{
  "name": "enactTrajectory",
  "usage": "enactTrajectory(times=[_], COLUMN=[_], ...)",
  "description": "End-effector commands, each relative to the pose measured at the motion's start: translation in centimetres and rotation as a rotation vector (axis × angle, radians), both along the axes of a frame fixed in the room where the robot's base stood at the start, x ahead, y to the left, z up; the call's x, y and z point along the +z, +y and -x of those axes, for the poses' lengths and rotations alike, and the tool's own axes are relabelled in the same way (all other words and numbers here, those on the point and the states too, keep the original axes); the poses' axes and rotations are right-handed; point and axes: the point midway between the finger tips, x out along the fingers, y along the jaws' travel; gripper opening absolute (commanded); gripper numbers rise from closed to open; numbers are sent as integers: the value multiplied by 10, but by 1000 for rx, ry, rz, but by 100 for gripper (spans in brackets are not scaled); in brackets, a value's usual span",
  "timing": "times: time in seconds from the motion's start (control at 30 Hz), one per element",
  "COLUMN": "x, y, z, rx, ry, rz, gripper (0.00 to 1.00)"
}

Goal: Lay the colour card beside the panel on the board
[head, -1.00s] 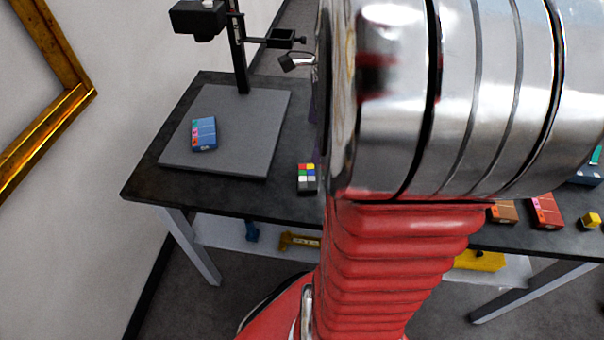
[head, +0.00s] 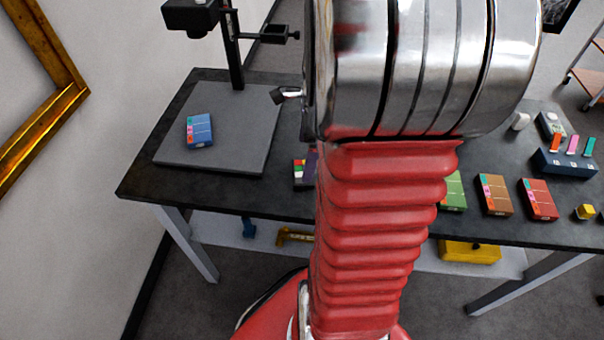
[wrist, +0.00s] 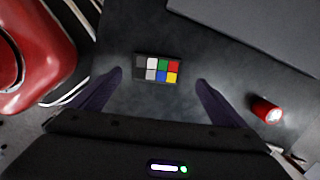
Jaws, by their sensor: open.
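The colour card (wrist: 157,69), a small dark card with two rows of coloured squares, lies flat on the dark table. In the head view the card (head: 298,171) is partly hidden by my arm. My gripper (wrist: 160,79) is open and empty, with one dark finger on each side of the card; whether they touch it I cannot tell. In the head view my gripper is mostly hidden behind my arm. The grey board (head: 235,125) lies left of the card. A blue box-like panel (head: 199,131) with coloured tabs rests on the board. The board's edge (wrist: 255,30) shows at upper right in the wrist view.
A black stand (head: 235,50) with a camera-like head rises at the board's back. Green (head: 453,192), brown (head: 495,195) and red boxes (head: 538,199) stand right of my arm. A red cylinder (wrist: 265,110) lies near my right finger. The board's front part is bare.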

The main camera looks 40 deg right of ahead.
Motion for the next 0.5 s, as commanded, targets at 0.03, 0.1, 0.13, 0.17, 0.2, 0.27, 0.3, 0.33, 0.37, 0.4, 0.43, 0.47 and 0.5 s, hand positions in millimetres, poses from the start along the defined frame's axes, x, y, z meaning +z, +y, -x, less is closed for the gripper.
enactTrajectory(times=[0.03,0.1,0.13,0.17,0.2,0.27,0.3,0.33,0.37,0.4,0.43,0.47,0.5], x=[-1,-5,-8,-11,-15,-23,-29,-33,-37,-42,-44,-47,-50], y=[0,1,2,3,4,6,7,8,8,8,9,9,9], z=[0,1,2,2,3,4,5,5,4,4,3,3,3], rx=[0,0,0,0,-1,-1,-1,-1,-1,0,0,0,0], ry=[1,1,2,3,2,3,3,3,2,2,2,2,1], rz=[-1,-1,-2,-3,-2,-3,-3,-3,-3,-3,-3,-3,-2], gripper=[95,95,95,95,95,95,95,95,95,95,95,95,95])
